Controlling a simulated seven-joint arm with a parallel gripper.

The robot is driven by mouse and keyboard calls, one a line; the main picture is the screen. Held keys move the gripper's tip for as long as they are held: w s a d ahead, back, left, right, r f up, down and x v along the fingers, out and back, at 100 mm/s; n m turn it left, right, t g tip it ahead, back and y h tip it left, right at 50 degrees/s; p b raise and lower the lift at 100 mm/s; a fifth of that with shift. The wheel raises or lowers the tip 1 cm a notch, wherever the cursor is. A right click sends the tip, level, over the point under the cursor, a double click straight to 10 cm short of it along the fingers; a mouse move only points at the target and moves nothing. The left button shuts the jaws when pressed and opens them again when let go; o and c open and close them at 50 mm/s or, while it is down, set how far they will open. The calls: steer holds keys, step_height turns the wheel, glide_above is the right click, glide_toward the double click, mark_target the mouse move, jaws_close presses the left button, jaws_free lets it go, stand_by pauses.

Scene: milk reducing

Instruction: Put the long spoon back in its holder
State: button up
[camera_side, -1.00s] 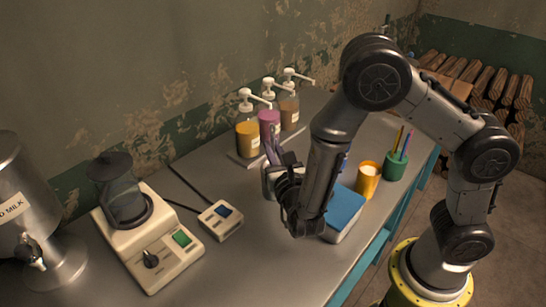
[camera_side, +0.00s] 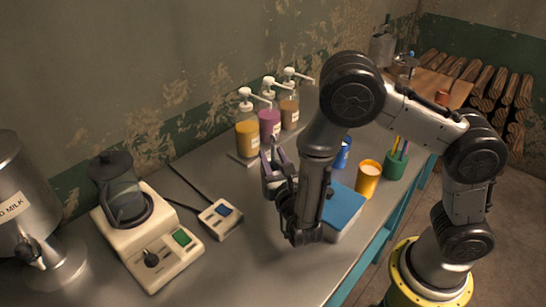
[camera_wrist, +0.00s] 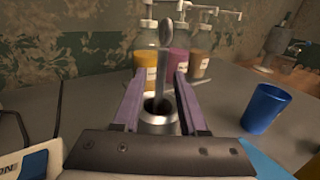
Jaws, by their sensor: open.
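The long spoon (camera_wrist: 163,75) stands nearly upright in the wrist view, its bowl end up and its lower end in the dark mouth of a grey metal holder (camera_wrist: 158,126). The holder also shows in the side view (camera_side: 269,184), partly behind my gripper; I cannot make out the spoon there. My gripper (camera_wrist: 160,73) is open, with one purple finger on each side of the spoon and gaps between. In the side view my gripper (camera_side: 277,153) is at the holder, pointing toward the wall.
Three pump bottles (camera_side: 269,123) stand behind the holder. A blue cup (camera_wrist: 265,108) is to its right, with a yellow cup (camera_side: 368,180) and green pen pot (camera_side: 395,164) farther right. A blue-topped box (camera_side: 343,208) lies close to my wrist.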

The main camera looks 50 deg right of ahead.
steer(key=shift+r, duration=0.15)
steer(key=v, duration=1.2)
steer(key=d+r+m+g+h, duration=0.1)
steer(key=d+m, duration=0.1)
steer(key=s+d+r+m+g+h, duration=0.1)
steer(key=d+m+g, duration=0.1)
steer(key=d+r+m+g+h, duration=0.1)
steer(key=d+m+g, duration=0.1)
steer(key=d, duration=0.1)
steer(key=shift+s, duration=0.35)
steer(key=s+d+r+m+g+y, duration=0.2)
steer(key=s+d+m+g+y, duration=0.1)
steer(key=s+d+m+g, duration=0.75)
steer(key=s+a+r+m+t+y, duration=0.2)
steer(key=a+r+m+t+y, duration=0.4)
steer(key=a+m+y, duration=0.2)
steer(key=m+y, duration=0.2)
steer(key=m, duration=0.2)
steer(key=shift+s+r+m, duration=0.2)
steer(key=shift+s+m, duration=0.15)
steer(key=shift+s, duration=0.05)
steer(key=shift+a, duration=0.1)
